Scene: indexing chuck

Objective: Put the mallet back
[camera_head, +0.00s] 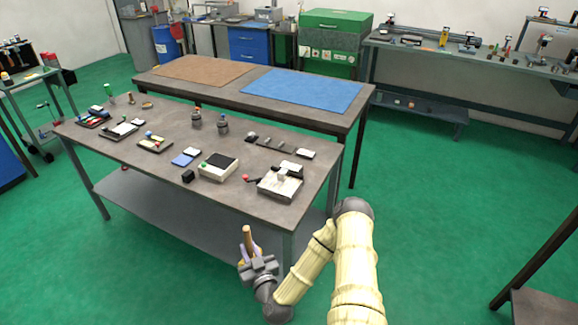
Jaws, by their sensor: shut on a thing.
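My gripper (254,262) is low in the picture, in front of the near long edge of the grey table (200,200), towards its right end. It is shut on the mallet (247,240). A tan, wooden-looking part of the mallet stands up nearly upright from between the fingers. The rest of the mallet is hidden by the gripper or too small to tell. The mallet is apart from the tabletop in the picture. I cannot make out a holder for the mallet.
The table carries several small devices, among them a white-and-black box (217,167) and a grey-white fixture (280,183) near the right end. A second table with a brown mat (203,69) and a blue mat (302,90) stands behind.

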